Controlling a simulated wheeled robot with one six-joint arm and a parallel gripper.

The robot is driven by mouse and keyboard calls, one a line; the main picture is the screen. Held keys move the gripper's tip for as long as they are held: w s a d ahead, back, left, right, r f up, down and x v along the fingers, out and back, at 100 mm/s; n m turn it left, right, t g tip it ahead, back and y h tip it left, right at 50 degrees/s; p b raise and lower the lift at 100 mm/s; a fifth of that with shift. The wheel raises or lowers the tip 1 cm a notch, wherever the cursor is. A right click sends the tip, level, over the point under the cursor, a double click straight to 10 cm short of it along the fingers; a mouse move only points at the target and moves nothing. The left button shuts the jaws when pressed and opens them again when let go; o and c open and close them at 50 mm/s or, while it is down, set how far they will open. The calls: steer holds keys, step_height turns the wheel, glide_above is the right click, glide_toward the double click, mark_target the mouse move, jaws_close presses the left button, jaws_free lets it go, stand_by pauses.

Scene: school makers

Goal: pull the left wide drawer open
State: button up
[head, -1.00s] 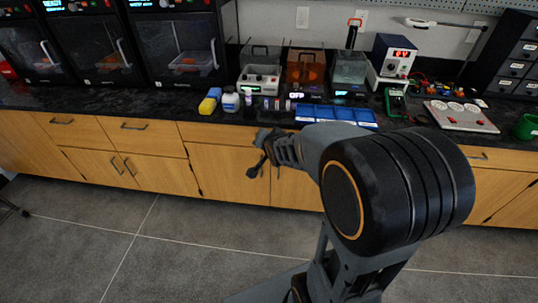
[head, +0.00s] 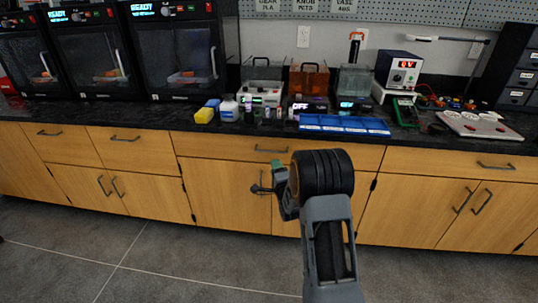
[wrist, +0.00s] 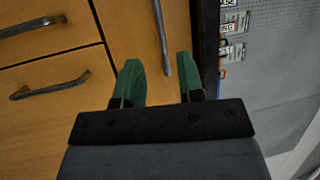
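The left wide drawer (head: 225,146) is a shut wooden front under the counter, left of the other wide drawer (head: 430,163). Its grey bar handle (head: 270,150) shows just above and left of my arm. My gripper (head: 277,168) is partly hidden by my arm, in front of the cabinet and slightly below that handle. In the wrist view my gripper (wrist: 160,80) has two green fingers spread apart. A drawer handle (wrist: 161,38) lies ahead, its near end in line with the gap between them. No grip on it shows.
Cabinet doors with bar handles (wrist: 50,87) lie below the drawer. The dark counter (head: 215,120) above holds a blue tray (head: 343,125), bottles and printers. The grey floor (head: 200,265) in front is clear.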

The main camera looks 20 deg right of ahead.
mark_target(269, 151)
steer(key=b+x, duration=0.1)
steer(key=x, duration=0.8)
steer(key=shift+w+r, duration=0.1)
steer(key=shift+w, duration=0.1)
jaws_close()
